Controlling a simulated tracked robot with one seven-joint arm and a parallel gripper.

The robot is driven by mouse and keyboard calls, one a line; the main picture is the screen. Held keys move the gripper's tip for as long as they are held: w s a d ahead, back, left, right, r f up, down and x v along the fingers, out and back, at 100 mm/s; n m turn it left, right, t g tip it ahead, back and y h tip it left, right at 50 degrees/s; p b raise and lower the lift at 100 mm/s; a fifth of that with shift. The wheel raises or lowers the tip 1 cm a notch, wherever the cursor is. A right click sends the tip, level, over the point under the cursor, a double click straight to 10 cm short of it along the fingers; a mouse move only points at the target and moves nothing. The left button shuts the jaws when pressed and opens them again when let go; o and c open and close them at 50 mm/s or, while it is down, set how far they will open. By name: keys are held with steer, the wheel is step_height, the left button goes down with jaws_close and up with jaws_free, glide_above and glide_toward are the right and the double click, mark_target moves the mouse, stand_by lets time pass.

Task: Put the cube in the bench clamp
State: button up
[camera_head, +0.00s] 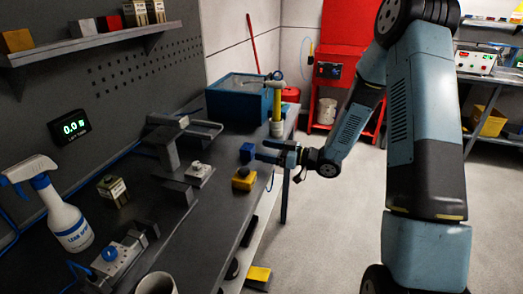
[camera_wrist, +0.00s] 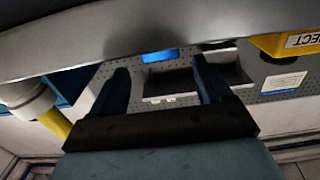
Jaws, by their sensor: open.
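A blue cube (camera_head: 248,152) sits on the dark bench (camera_head: 225,205), near its right edge. My gripper (camera_head: 268,151) is open and empty just right of the cube, with its fingers pointing left towards it. In the wrist view a blue face of the cube (camera_wrist: 160,56) shows ahead of the gap of my gripper (camera_wrist: 160,66), partly cut off by a grey edge above. The fingers look apart from the cube. A grey metal fixture (camera_head: 168,152) that looks like the bench clamp stands further left on the bench; I cannot tell its jaw gap.
A yellow button box (camera_head: 244,179) stands close in front of the cube. A white switch box (camera_head: 199,173) is beside the grey fixture. A blue bin (camera_head: 236,103) and a yellow-bodied tool (camera_head: 277,118) stand behind. A spray bottle (camera_head: 64,215) is at the left.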

steer(key=v, duration=0.7)
steer(key=shift+d, duration=0.3)
